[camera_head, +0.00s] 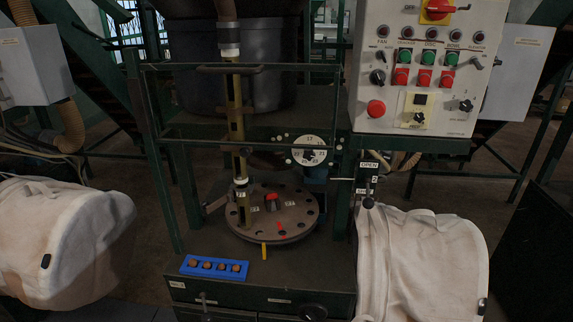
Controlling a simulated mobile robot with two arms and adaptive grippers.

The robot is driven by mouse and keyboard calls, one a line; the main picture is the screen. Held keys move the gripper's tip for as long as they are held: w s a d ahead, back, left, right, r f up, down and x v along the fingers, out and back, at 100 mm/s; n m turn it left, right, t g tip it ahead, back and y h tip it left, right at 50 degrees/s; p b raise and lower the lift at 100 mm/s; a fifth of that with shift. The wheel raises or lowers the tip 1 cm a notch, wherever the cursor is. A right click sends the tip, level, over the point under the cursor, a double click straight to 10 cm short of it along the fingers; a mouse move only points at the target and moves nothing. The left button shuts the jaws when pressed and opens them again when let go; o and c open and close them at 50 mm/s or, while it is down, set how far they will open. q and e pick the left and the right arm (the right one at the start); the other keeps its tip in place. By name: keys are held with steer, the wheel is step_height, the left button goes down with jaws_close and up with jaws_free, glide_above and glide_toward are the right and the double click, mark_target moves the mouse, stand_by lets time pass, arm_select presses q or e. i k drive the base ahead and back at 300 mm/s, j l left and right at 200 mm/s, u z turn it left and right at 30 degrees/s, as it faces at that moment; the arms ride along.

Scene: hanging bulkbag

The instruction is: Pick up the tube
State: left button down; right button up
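A tall brass-coloured tube (237,118) stands upright inside the green metal frame, with pale collars near its upper and lower ends. Its lower end meets the round grey disc (296,222), and a hose joins it above. A short thin yellow piece (264,251) stands at the disc's front edge. I cannot tell which of these the task calls the tube. Neither of my grippers is in view.
A blue tray (187,267) holding several small brown pieces lies front left of the disc. A control panel (401,112) with buttons and knobs stands at right. Large white cloth shapes flank the machine at left (75,240) and right (422,262). Green frame bars cross before the tube.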

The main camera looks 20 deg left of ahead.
mark_target(242, 203)
steer(key=i+j+z, duration=0.1)
steer(key=j+z, duration=0.15)
steer(key=j, duration=0.7)
steer(key=j+z, duration=0.2)
steer(key=j, duration=0.75)
steer(key=j+z, duration=0.25)
steer(key=j, duration=0.7)
steer(key=k+j+z, duration=0.1)
steer(key=j+z, duration=0.15)
steer(key=j, duration=0.7)
